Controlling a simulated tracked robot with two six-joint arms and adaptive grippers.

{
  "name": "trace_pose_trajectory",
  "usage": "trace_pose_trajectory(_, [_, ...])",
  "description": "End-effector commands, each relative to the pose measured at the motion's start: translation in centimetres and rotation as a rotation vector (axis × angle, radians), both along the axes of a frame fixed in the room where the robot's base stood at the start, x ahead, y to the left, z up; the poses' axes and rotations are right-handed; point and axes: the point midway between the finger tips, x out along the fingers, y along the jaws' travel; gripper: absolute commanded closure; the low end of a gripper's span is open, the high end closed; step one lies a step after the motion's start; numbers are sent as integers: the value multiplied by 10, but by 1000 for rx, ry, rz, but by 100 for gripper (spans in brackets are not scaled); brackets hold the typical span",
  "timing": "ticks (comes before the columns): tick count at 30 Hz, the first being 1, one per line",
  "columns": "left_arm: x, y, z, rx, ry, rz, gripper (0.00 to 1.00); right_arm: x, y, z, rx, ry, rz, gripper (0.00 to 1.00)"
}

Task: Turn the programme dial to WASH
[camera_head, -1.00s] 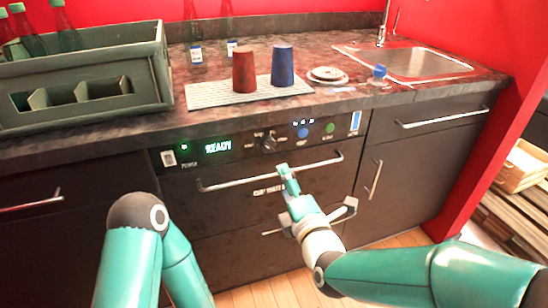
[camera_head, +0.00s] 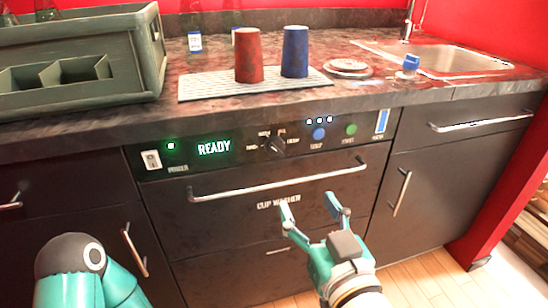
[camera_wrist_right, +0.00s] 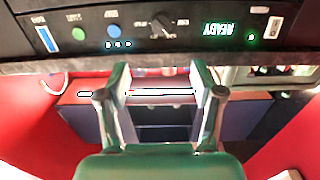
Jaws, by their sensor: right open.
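The programme dial (camera_head: 274,145) is a dark knob with small labels around it on the black panel of the cup washer (camera_head: 320,218). I cannot tell which label it points to. The dial also shows, upside down, in the right wrist view (camera_wrist_right: 160,27). The green display (camera_head: 214,149) reads READY. My right gripper (camera_head: 310,208) is open and empty, with its fingers apart, below the dial and the washer's bar handle in the picture. In the right wrist view my right gripper (camera_wrist_right: 161,72) points toward the panel, apart from the dial. My left gripper is out of view.
A power switch (camera_head: 151,160), a blue button (camera_head: 319,134) and a green button (camera_head: 351,129) flank the dial. The bar handle (camera_head: 270,184) runs below. A red cup (camera_head: 249,56) and a blue cup (camera_head: 295,52) stand on a mat (camera_head: 205,88) above.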

Motion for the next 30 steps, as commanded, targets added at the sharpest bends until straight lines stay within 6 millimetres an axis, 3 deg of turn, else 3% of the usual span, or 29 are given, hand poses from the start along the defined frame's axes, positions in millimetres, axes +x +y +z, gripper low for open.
trace_pose_trajectory(5, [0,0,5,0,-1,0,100,22,8,0,-4,4,2,33])
trace_pose_trajectory(21, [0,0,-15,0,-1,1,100,128,45,-1,-3,1,8,33])
trace_pose_trajectory(30, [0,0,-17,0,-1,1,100,155,54,0,-3,0,10,33])
